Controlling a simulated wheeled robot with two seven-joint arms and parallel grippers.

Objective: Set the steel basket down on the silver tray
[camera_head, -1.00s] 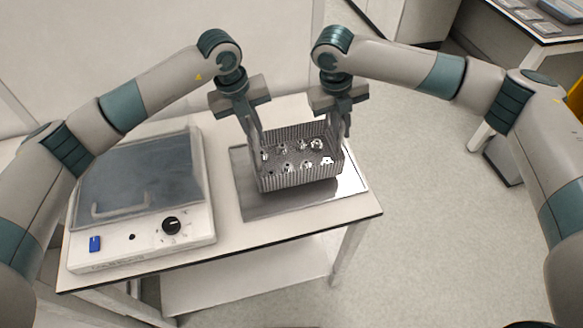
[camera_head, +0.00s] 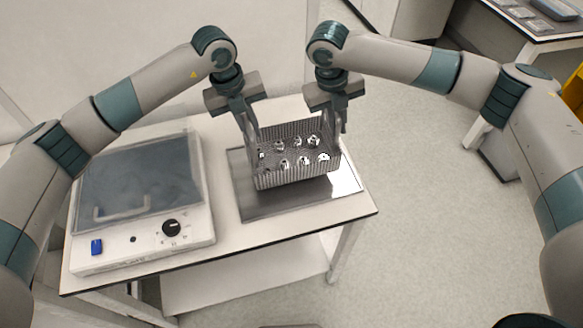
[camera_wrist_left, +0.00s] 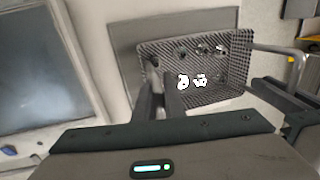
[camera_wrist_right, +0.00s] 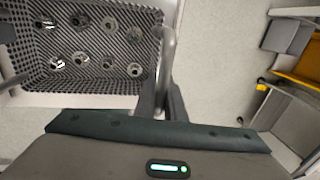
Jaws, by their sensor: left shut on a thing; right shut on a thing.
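The steel basket (camera_head: 296,172) is a mesh box with several small shiny metal parts in it. It also shows in the left wrist view (camera_wrist_left: 215,90) and the right wrist view (camera_wrist_right: 100,88). The silver tray (camera_head: 270,207) lies flat on the table, and the basket is over it. A dark shadow lies below the basket; I cannot tell whether its base touches the tray. My left gripper (camera_head: 250,138) is shut on the basket's left handle. My right gripper (camera_head: 338,122) is shut on the right handle (camera_wrist_right: 166,60).
A lidded bath unit (camera_head: 140,200) with a knob and a blue switch stands on the table (camera_head: 300,228), left of the tray. The table's front and right edges are close to the tray. Open floor lies to the right. Another bench (camera_head: 520,30) stands at the far right.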

